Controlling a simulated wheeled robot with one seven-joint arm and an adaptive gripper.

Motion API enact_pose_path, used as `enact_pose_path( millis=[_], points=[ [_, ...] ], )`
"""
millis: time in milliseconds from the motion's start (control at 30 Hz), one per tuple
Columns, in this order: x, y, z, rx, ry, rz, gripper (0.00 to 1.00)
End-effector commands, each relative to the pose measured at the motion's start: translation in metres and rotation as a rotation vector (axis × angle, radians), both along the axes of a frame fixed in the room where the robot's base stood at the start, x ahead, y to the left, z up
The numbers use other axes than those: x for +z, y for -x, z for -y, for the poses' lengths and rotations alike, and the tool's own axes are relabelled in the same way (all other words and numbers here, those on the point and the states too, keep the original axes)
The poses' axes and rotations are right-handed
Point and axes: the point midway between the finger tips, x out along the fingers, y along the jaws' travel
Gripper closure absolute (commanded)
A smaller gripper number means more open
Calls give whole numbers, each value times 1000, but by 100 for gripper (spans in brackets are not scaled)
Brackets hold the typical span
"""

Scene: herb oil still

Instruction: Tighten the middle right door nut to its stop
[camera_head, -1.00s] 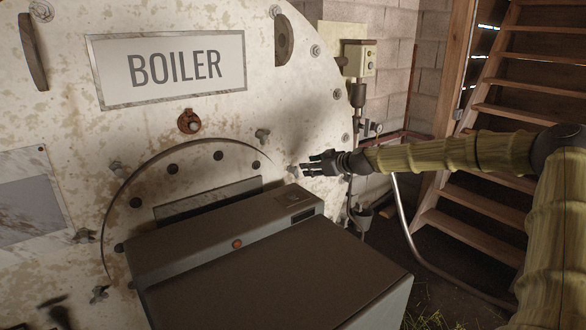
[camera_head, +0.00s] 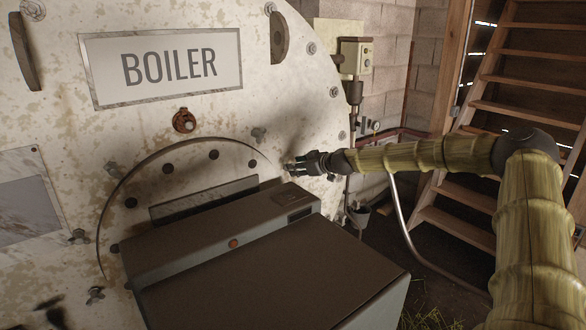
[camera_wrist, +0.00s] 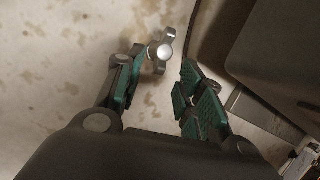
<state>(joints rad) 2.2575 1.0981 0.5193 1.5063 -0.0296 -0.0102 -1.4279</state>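The middle right door nut (camera_wrist: 162,51) is a grey metal knob with rounded lobes on the pale boiler face. In the wrist view it shows just past my fingertips, nearer the left finger; I cannot tell whether they touch. My gripper (camera_wrist: 162,82) is open, with green-padded fingers on either side of an empty gap. In the head view my gripper (camera_head: 298,163) reaches the boiler face at the right of the round door and mostly hides this nut.
A dark box-shaped unit (camera_head: 270,255) juts out in front of the door, just below my gripper. A valve with gauge (camera_head: 370,126) and a pipe stand to the right. Wooden stairs (camera_head: 470,190) are farther right.

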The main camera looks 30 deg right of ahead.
Motion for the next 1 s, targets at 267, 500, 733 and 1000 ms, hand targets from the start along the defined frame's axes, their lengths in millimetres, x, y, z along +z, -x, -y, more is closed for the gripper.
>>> enact_pose_path(
  millis=[267, 500, 733, 1000],
  points=[
    [-11, -18, 1, 0, -5, -1, 62],
    [-16, -29, -2, 0, -5, -2, 62],
    [-16, -34, -4, 0, -5, -1, 62],
    [-17, -34, -3, 1, -7, -1, 64]
  ],
)
